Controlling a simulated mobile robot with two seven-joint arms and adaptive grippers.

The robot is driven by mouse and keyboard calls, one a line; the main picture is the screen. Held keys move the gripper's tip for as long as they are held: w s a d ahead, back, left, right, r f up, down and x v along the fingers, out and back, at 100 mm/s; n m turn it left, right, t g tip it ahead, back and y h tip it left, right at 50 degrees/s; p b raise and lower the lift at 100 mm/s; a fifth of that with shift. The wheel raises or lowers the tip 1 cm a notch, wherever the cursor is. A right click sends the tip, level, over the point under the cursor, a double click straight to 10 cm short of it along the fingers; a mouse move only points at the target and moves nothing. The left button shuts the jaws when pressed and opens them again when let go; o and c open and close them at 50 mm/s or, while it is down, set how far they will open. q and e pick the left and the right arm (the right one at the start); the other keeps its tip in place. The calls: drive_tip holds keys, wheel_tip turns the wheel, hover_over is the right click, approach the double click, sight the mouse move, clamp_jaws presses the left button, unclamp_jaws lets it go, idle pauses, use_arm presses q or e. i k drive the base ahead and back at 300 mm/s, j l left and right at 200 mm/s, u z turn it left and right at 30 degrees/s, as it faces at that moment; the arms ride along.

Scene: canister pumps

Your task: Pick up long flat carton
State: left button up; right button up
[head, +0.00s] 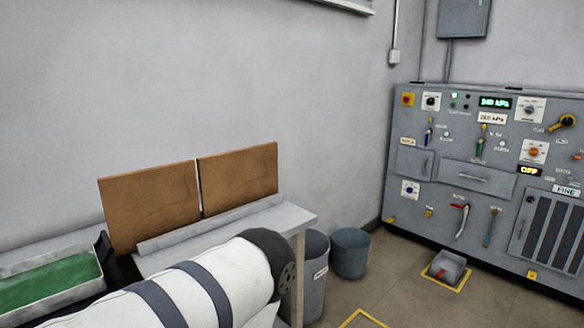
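Two brown flat rectangular panels stand upright side by side on the bench, leaning slightly back: a left one (150,204) and a right one (238,180). A thin pale strip or gap runs between them. I cannot tell whether they are one long flat carton with a pale band or two separate pieces. A low grey ledge (212,224) runs along their foot.
A grey bench (292,215) holds the panels; a tray with a green inside (98,262) is at left. Two grey bins (351,253) stand right of the bench.

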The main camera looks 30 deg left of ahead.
sight(229, 181)
drive_tip(key=i+z, duration=0.1)
drive_tip(key=i, duration=2.35)
